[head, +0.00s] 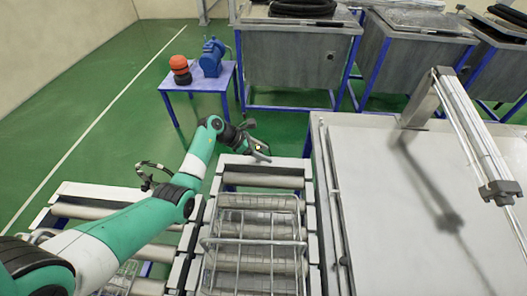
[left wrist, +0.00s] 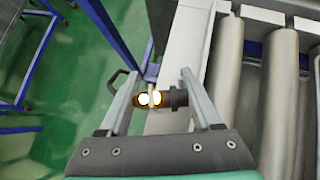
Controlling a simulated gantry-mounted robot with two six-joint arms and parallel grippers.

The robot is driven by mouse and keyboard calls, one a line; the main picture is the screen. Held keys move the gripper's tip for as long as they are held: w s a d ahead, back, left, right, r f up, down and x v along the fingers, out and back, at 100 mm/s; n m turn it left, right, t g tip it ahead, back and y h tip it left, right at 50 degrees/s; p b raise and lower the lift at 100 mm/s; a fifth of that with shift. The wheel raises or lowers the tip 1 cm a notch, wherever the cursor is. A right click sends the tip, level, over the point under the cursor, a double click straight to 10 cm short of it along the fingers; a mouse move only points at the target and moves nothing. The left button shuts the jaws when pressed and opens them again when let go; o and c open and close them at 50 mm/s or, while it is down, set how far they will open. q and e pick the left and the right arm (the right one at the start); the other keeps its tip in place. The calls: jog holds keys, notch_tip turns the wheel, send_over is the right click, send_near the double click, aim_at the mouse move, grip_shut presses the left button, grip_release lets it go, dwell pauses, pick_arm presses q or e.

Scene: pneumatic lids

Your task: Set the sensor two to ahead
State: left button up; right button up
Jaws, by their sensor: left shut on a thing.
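In the head view the sensor is too small to make out clearly. My right gripper is not in view.
A wire basket (head: 255,240) stands on the rollers. A white-topped table (head: 400,240) with an overhead rail (head: 470,130) is at the right. A small blue table (head: 200,82) holds a blue pump and orange part. Grey tanks (head: 295,70) stand behind. Green floor is open at left.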

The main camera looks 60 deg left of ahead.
pick_arm(q)
jog(key=m+h+b, duration=0.1)
jog(key=m+b, duration=0.1)
jog(key=shift+s+d+f+g+h+b, duration=0.15)
jog(key=shift+f+g+h+b, duration=0.1)
jog(key=shift+g+h+b, duration=0.15)
jog(key=shift+s+r+m+h+b, duration=0.15)
jog(key=shift+m+h+b, duration=0.25)
jog(key=shift+m+b, duration=0.35)
jog(key=shift+d, duration=0.1)
jog(key=o, duration=1.4)
jog(key=shift+r, duration=0.15)
jog(key=shift+r, duration=0.1)
